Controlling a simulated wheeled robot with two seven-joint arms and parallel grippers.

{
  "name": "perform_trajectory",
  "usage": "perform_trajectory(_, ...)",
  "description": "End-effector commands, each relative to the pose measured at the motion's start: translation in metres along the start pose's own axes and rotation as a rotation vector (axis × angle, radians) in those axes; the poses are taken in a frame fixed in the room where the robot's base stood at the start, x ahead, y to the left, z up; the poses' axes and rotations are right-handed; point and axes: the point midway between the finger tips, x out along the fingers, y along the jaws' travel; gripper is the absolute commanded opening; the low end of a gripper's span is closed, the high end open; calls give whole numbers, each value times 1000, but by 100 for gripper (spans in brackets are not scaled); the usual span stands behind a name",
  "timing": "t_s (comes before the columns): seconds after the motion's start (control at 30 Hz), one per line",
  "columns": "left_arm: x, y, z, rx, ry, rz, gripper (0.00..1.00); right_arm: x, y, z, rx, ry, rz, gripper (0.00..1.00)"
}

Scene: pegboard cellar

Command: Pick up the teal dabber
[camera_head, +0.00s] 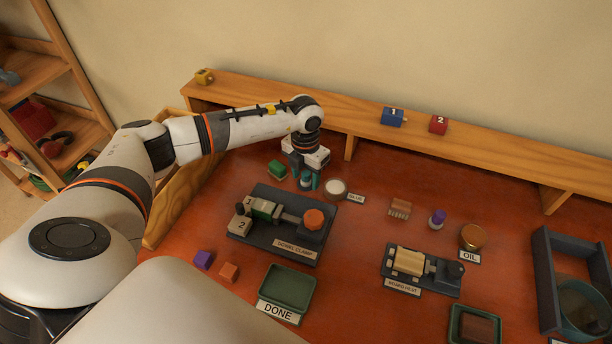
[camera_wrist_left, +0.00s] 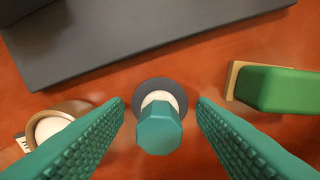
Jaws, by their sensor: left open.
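The teal dabber (camera_wrist_left: 159,128) stands upright on the red-brown bench top in the left wrist view, with a pale collar and a dark round base. In the head view the dabber (camera_head: 306,181) shows only in part between the fingers. My left gripper (camera_head: 308,184) is open above it, pointing down. In the left wrist view its teal ridged fingers (camera_wrist_left: 160,106) stand on either side of the dabber, with a gap on both sides. My right gripper is not in view.
A green block (camera_head: 278,169) and a glue pot (camera_head: 336,188) stand close on either side. The dowel clamp (camera_head: 285,246) lies nearer, with a green DONE tray (camera_head: 287,290) in front. A purple-topped dabber (camera_head: 437,218) stands further right. A wooden shelf (camera_head: 350,120) runs behind.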

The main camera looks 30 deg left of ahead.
Motion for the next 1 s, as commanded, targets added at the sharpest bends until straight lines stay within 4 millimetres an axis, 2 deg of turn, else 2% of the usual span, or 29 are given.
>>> perform_trajectory(0.13,0,0,0,0,0,0,51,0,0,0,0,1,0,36)
perform_trajectory(0.17,0,0,0,0,0,0,48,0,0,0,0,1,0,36)
perform_trajectory(0.43,0,0,0,0,0,0,4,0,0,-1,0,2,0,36)
perform_trajectory(0.53,0,0,0,0,1,0,3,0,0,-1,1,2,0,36)
perform_trajectory(0.57,0,0,0,0,1,0,0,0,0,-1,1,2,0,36)
perform_trajectory(0.77,-2,0,0,0,1,0,0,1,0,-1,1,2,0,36)
perform_trajectory(0.87,-10,0,-1,-1,4,0,0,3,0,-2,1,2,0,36)
perform_trajectory(1.0,-34,0,-2,2,7,0,0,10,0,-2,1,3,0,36)
